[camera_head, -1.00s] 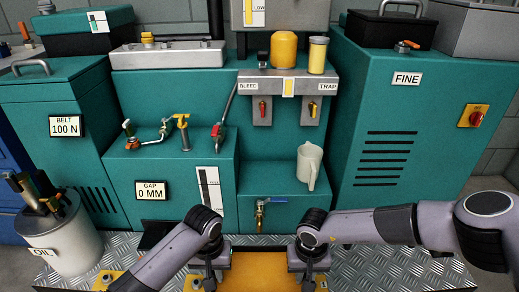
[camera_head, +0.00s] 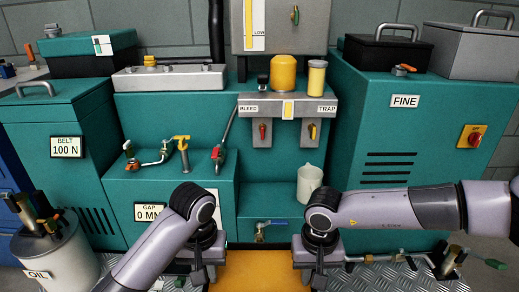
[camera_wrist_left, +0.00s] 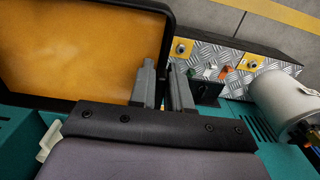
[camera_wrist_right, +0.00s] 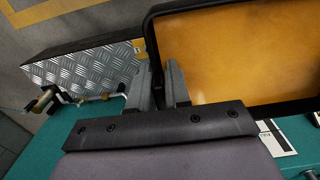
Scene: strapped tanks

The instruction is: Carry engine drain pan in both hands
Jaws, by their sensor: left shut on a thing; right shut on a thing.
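The engine drain pan is a shallow pan with a black rim and an amber inside. Part of the amber shows at the bottom of the head view (camera_head: 253,272), between my two grippers. My left gripper (camera_head: 203,275) is shut on one side rim of the pan; in the left wrist view the pan (camera_wrist_left: 85,50) lies left of its fingers (camera_wrist_left: 166,85). My right gripper (camera_head: 310,275) is shut on the opposite rim; in the right wrist view the pan (camera_wrist_right: 225,55) lies right of its fingers (camera_wrist_right: 162,88). The pan's near edge is out of the head view.
A teal machine (camera_head: 265,205) stands ahead, with a ledge holding a white jug (camera_head: 309,184) and a tap (camera_head: 260,232). An oil can (camera_head: 55,262) stands at left. Diamond plate (camera_head: 385,278) and pipes with valves (camera_head: 440,262) lie at lower right.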

